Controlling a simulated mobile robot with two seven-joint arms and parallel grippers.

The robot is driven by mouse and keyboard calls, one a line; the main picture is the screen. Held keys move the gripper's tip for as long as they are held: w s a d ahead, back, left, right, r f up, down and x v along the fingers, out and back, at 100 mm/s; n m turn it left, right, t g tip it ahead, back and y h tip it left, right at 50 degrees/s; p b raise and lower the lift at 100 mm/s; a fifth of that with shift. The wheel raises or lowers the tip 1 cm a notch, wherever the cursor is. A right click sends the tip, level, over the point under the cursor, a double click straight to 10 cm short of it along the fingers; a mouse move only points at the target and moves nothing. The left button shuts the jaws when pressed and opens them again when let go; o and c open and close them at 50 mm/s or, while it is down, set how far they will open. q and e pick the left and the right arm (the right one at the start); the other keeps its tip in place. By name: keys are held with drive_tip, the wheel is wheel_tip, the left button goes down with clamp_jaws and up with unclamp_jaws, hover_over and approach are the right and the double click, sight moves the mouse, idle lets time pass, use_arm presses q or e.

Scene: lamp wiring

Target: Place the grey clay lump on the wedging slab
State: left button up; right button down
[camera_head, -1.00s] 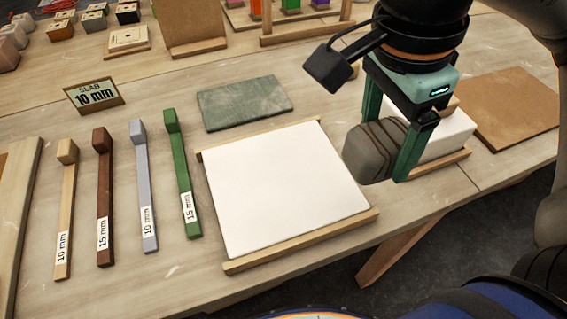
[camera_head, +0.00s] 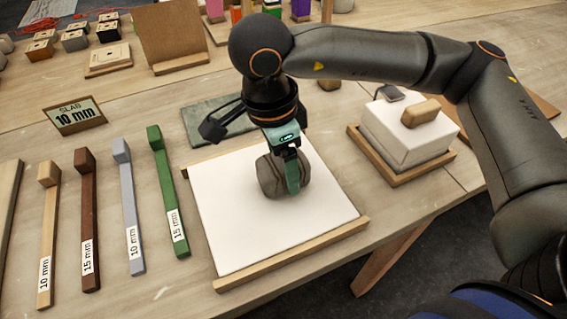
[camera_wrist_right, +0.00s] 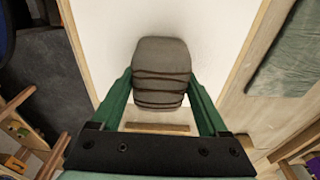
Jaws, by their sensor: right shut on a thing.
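The grey clay lump (camera_head: 272,176) has dark bands around it and is at the middle of the white wedging slab (camera_head: 237,222) in the head view. My right gripper (camera_head: 290,182) is shut on the lump, with its green fingers on either side. In the right wrist view the lump (camera_wrist_right: 160,72) sits between the two fingers (camera_wrist_right: 160,95), over the white slab surface (camera_wrist_right: 112,28). I cannot tell for sure whether the lump touches the slab. My left gripper is not in view.
Wooden rails edge the slab. Several strips marked 10 mm and 15 mm lie to its left, beside the sign (camera_head: 76,115). A green-grey board (camera_head: 203,119) lies behind it. A white block on a wooden tray (camera_head: 398,172) stands to the right.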

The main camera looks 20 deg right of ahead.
sight(275, 163)
drive_tip(key=shift+f, duration=0.25)
drive_tip(key=shift+f, duration=0.2)
unclamp_jaws()
wheel_tip(275, 163, up, 12)
drive_tip(key=a, duration=0.1)
drive_tip(key=shift+a+r+p, duration=0.15)
drive_tip(key=shift+a+p, duration=0.05)
drive_tip(key=shift+p, duration=0.2)
